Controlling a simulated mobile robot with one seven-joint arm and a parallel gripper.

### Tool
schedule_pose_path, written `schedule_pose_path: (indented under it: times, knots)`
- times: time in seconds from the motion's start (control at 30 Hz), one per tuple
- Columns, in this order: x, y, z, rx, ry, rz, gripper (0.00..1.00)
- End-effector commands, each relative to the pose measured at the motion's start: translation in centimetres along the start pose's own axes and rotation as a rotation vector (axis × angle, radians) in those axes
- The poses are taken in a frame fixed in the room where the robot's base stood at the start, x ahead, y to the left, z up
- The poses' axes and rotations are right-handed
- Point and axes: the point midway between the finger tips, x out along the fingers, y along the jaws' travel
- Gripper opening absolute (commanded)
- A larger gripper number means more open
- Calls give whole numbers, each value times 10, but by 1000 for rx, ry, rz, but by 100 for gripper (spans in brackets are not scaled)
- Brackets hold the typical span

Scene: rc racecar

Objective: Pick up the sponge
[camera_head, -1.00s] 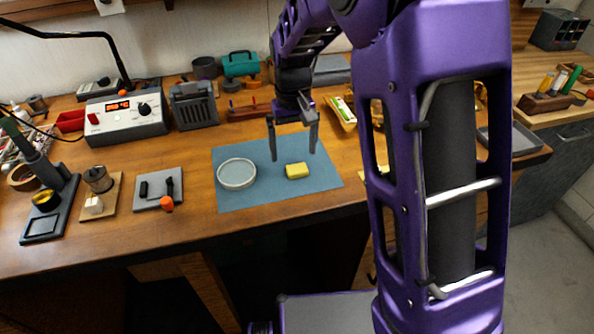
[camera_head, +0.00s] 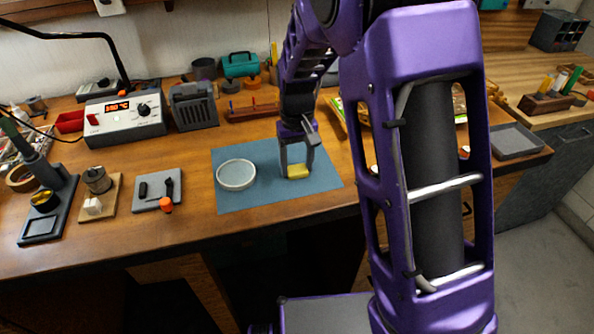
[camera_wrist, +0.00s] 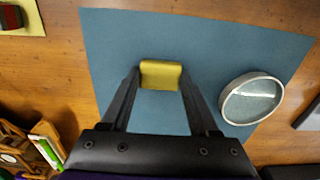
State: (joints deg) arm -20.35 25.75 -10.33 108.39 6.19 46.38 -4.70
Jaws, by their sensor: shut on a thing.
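The yellow sponge (camera_head: 298,171) is on the blue mat (camera_head: 262,198), right of a round, pale-rimmed dish (camera_head: 236,174). My gripper (camera_head: 297,172) has come down over the sponge, with a finger on either side of it. In the wrist view the sponge (camera_wrist: 161,75) sits between the two dark fingertips (camera_wrist: 160,78), which press against its sides. The dish (camera_wrist: 251,98) lies apart from the gripper there. Whether the sponge is lifted off the mat cannot be told; it looks at or very near the mat.
A soldering station (camera_head: 125,115) with a red display stands at the back left. A small grey tray (camera_head: 158,189) with an orange knob lies left of the mat. A rack with colored tools (camera_head: 252,111) stands behind the mat. The mat's front is clear.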

Motion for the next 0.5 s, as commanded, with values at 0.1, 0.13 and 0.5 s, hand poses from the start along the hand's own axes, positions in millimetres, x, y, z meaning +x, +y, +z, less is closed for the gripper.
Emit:
schedule_pose_path:
  times: [0.1,0.13,0.5]
  knots:
    - [0,0,0,0,0,0,10]
    - [0,0,0,0,0,0,10]
    - [-24,0,-1,-1,4,0,10]
